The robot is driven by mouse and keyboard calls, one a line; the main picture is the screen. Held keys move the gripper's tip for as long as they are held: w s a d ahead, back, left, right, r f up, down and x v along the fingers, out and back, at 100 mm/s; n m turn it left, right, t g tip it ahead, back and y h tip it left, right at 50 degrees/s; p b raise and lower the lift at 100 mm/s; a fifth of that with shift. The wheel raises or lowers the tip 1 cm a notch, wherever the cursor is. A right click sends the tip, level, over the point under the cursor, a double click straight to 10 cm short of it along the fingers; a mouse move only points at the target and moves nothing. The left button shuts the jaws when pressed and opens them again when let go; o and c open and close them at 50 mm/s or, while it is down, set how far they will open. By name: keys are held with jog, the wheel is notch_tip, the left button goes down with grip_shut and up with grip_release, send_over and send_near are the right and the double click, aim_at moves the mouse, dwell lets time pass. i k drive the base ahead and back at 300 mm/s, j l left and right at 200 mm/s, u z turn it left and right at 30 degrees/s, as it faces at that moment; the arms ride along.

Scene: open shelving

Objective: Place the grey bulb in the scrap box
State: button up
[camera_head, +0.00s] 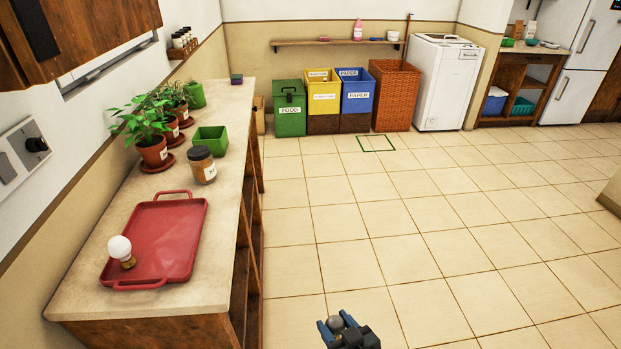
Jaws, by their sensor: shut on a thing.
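My gripper (345,328) is at the bottom edge of the view, over the floor and to the right of the counter. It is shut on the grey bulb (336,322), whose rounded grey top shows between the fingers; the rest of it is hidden. No container in view is legibly marked as the scrap box. A small open green box (210,139) stands on the counter, and I cannot tell whether it is the scrap box.
The counter (215,270) holds a red tray (165,240) with a white bulb (120,249), a jar (202,165) and potted plants (152,150). Green (290,115), yellow (321,98) and blue bins (356,98) and an orange basket (394,95) line the back wall. The tiled floor is clear.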

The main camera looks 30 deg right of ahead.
aim_at(212, 149)
jog(key=i+l+z, duration=0.2)
jog(key=z, duration=0.2)
jog(key=i+l+z, duration=0.2)
jog(key=z, duration=0.25)
jog(key=i+l+z, duration=0.15)
jog(key=z, duration=0.25)
jog(key=i+l+u, duration=0.1)
jog(key=i, duration=0.65)
jog(key=i+l+u, duration=0.1)
jog(key=u, duration=0.35)
jog(key=i+l+u, duration=0.2)
jog(key=u, duration=0.25)
jog(key=i+l+u, duration=0.25)
jog(key=u, duration=0.2)
